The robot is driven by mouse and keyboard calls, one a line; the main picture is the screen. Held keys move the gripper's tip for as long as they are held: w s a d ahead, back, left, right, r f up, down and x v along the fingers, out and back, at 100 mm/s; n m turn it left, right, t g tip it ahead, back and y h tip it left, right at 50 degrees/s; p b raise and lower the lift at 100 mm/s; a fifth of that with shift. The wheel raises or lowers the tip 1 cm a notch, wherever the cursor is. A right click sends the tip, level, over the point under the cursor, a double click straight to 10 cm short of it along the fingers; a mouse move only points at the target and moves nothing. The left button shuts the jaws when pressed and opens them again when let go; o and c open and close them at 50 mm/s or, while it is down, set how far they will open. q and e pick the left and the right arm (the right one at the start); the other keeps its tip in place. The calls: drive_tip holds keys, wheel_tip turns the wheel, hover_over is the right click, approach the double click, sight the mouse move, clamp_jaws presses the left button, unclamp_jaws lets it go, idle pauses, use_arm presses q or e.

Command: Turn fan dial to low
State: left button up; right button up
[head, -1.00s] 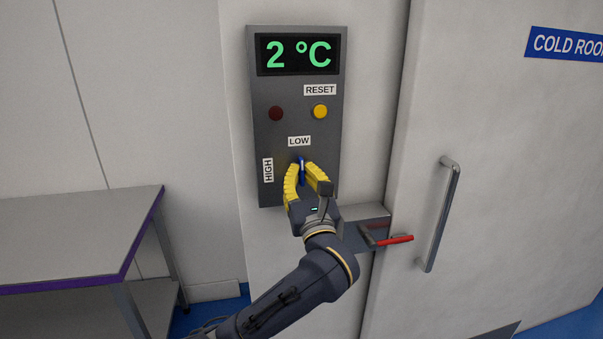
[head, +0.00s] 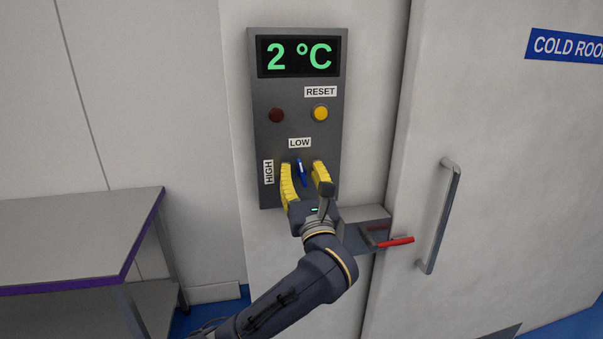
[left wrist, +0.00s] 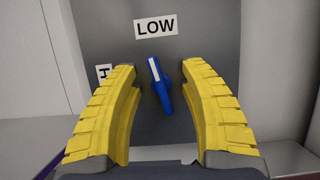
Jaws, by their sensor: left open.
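The fan dial (head: 302,173) is a blue knob with a white pointer line on the grey control panel (head: 262,130). It also shows in the left wrist view (left wrist: 160,88), its white line pointing up and slightly left, toward the LOW label (left wrist: 156,27). The LOW label also shows in the head view (head: 300,143), above the dial. The HIGH label (head: 268,172) is left of the dial. My left gripper (head: 304,169) is open, its yellow fingers on either side of the dial and apart from it. My right gripper is not in view.
A yellow RESET button (head: 320,113), a dark red lamp (head: 276,115) and a 2 °C display (head: 299,56) are higher on the panel. A red-handled lever (head: 394,242) and a door handle (head: 440,215) are at right. A table (head: 75,235) stands at left.

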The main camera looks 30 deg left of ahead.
use_arm(q)
drive_tip(key=shift+s+d+f, duration=0.35)
drive_tip(key=shift+d, duration=0.1)
drive_tip(key=v, duration=1.1)
drive_tip(key=shift+r, duration=0.15)
drive_tip(key=shift+o, duration=0.4)
drive_tip(key=shift+a, duration=0.15)
drive_tip(key=shift+c, duration=0.5)
drive_tip(key=shift+s+d+f+n+g+y, duration=0.6)
drive_tip(key=shift+s+d+f+n+g, duration=0.3)
drive_tip(key=shift+d+n, duration=1.05)
drive_tip(key=x, duration=1.6)
drive_tip(key=shift+r, duration=0.25)
